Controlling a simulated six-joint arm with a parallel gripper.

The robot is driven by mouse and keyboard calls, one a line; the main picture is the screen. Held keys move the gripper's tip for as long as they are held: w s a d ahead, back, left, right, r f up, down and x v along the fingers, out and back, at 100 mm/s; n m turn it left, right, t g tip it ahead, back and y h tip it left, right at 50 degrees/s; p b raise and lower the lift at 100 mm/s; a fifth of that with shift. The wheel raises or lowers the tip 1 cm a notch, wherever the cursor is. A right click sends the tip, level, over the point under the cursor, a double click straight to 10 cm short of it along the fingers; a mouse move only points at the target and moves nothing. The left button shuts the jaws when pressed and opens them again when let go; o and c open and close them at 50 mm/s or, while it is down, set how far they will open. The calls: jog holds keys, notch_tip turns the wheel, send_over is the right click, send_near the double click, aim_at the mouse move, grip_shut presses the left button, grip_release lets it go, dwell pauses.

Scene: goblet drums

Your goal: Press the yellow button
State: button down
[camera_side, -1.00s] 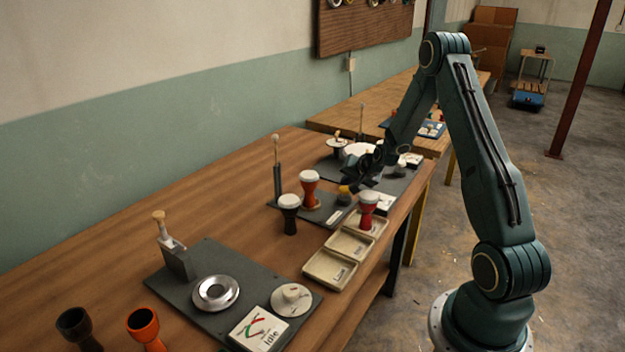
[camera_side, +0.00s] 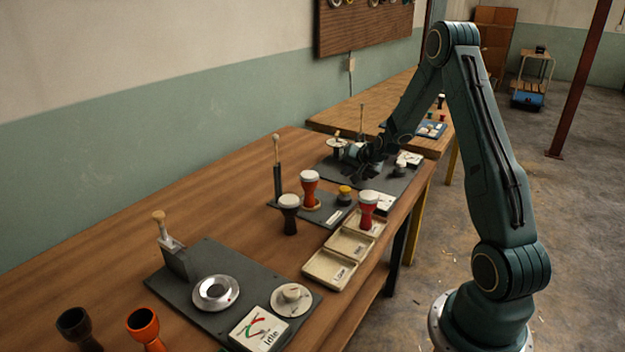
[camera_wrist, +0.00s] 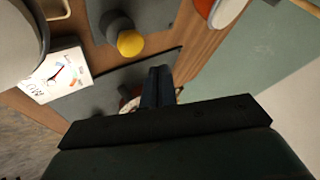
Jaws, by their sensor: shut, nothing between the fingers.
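The yellow button (camera_side: 345,192) sits on a dark base plate (camera_side: 322,207) in the middle of the bench. In the wrist view the yellow button (camera_wrist: 130,42) shows on its dark round housing, above and left of my fingertips. My gripper (camera_side: 362,172) is shut and empty. It is beyond the button in the side view, over the farther dark plate, and clearly apart from the button. In the wrist view the closed fingertips (camera_wrist: 160,73) point at the dark plate and partly cover a pale round thing behind them.
A red drum (camera_side: 309,190) and a dark drum (camera_side: 289,215) stand left of the button. Another red drum (camera_side: 368,208) stands in a row of shallow trays (camera_side: 330,268). An upright post with a wooden knob (camera_side: 276,165) rises behind them. A dial card (camera_wrist: 55,77) lies nearby.

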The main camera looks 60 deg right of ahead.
jog(key=shift+r, duration=1.15)
jog(key=shift+a+r, duration=0.1)
jog(key=shift+w+a+r, duration=0.1)
jog(key=shift+a+r, duration=0.1)
jog(key=s+a+r+n+g+y, duration=0.1)
jog(key=s+a+r+n, duration=0.25)
jog(key=a+r, duration=0.55)
jog(key=s+a+r+n+y, duration=0.15)
jog(key=a+r+n, duration=0.35)
jog(key=a, duration=0.7)
jog(key=s+a+r+n+g, duration=0.1)
jog(key=s+a+r+n, duration=0.1)
jog(key=s+a, duration=0.4)
jog(key=s+a+r+n+y, duration=0.1)
jog(key=s+a, duration=0.6)
jog(key=s, duration=0.8)
jog(key=shift+s+a+r+n+g, duration=0.15)
jog(key=shift+r+n+g, duration=0.25)
jog(key=shift+r+n, duration=0.55)
jog(key=shift+f, duration=0.25)
